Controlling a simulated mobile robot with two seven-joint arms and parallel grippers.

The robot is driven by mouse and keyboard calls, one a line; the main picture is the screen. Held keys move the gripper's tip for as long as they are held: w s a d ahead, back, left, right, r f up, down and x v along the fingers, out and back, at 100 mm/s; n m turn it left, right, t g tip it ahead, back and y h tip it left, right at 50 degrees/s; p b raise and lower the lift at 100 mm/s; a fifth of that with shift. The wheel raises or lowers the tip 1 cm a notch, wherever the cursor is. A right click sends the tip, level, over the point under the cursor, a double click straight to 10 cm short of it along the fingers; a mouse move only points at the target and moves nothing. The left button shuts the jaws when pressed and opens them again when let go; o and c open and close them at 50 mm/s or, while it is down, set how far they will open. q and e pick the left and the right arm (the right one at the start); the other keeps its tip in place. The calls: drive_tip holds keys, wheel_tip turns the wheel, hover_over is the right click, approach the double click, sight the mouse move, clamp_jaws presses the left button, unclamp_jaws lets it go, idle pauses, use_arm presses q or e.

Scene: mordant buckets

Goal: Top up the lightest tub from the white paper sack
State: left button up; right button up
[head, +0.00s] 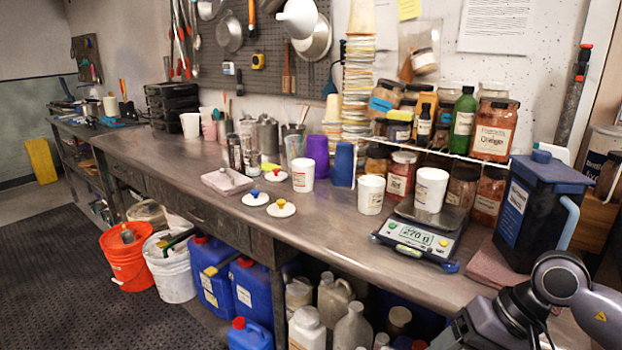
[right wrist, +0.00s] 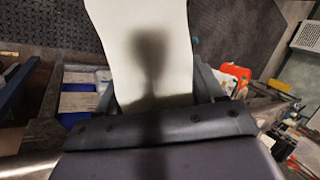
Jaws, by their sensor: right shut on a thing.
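Three white tubs show in the head view. One tub (head: 431,189) stands on the scale (head: 420,238), whose display seems to read 270 g. A second tub (head: 371,194) stands just left of the scale, and a third tub (head: 303,175) stands farther left on the bench. My right gripper (right wrist: 155,95) is shut on a pale, smooth thing that looks like the white paper sack (right wrist: 135,45). A dark shadow falls on the sack, and its mouth and contents cannot be seen. The sack does not show in the head view. My left gripper is not in view.
Three lids with coloured knobs (head: 281,209) lie on the bench (head: 330,225) left of the tubs. A dark blue lidded container (head: 520,210) stands right of the scale. Jars (head: 495,130) crowd a rack behind. Buckets (head: 127,262) and blue canisters stand below.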

drive_tip(key=shift+w+a+r+n+g, duration=0.15)
drive_tip(key=shift+a+n+g, duration=0.1)
drive_tip(key=shift+a+n, duration=0.2)
drive_tip(key=shift+w+a+r+n+g, duration=0.15)
drive_tip(key=shift+a+n+g, duration=0.1)
drive_tip(key=shift+a+n, duration=0.2)
drive_tip(key=shift+d, duration=0.1)
idle(1.3)
